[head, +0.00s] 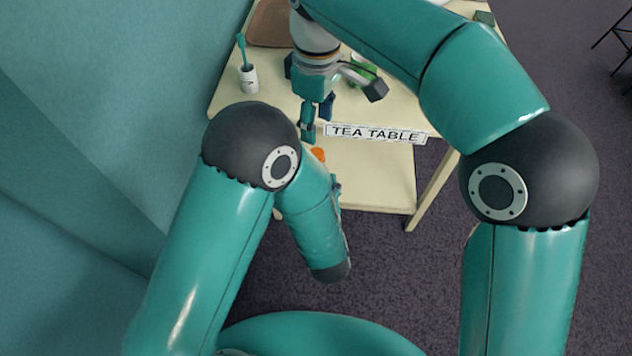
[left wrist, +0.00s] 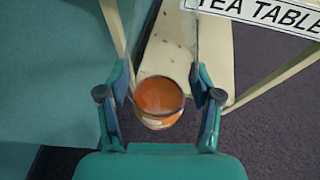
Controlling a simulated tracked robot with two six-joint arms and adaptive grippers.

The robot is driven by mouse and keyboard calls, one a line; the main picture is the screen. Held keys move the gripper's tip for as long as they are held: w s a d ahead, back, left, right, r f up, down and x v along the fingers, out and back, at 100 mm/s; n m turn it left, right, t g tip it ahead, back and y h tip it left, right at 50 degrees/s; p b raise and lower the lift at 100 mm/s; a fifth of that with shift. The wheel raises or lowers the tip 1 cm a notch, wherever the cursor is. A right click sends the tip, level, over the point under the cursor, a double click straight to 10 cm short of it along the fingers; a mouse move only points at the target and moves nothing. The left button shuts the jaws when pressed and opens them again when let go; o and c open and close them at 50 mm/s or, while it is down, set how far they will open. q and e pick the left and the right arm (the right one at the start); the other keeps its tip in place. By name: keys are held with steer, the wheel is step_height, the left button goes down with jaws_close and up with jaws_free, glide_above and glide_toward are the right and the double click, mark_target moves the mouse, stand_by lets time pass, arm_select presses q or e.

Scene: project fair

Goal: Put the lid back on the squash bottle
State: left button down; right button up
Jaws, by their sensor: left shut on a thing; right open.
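An orange round thing with a clear rim and a pale band, which looks like the squash bottle (left wrist: 160,98), sits between the fingers of my left gripper (left wrist: 162,92). I see it from above in the left wrist view, and my left gripper is shut on it. In the head view only a small orange patch (head: 318,154) shows beside my left arm, below the table's front edge. My right gripper (head: 317,120) is open and points down by the table's front edge, above and close to the orange patch. I cannot make out the lid.
The cream tea table (head: 280,92) has a lower shelf (head: 375,185) and a sign (head: 375,134) on its front. A white cup with a teal brush (head: 248,78), a brown board (head: 270,24) and a green item (head: 364,70) are on top. A teal wall stands left.

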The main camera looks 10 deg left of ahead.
steer(key=shift+f, duration=0.1)
steer(key=shift+f, duration=3.95)
jaws_close()
steer(key=shift+o, duration=0.8)
jaws_free()
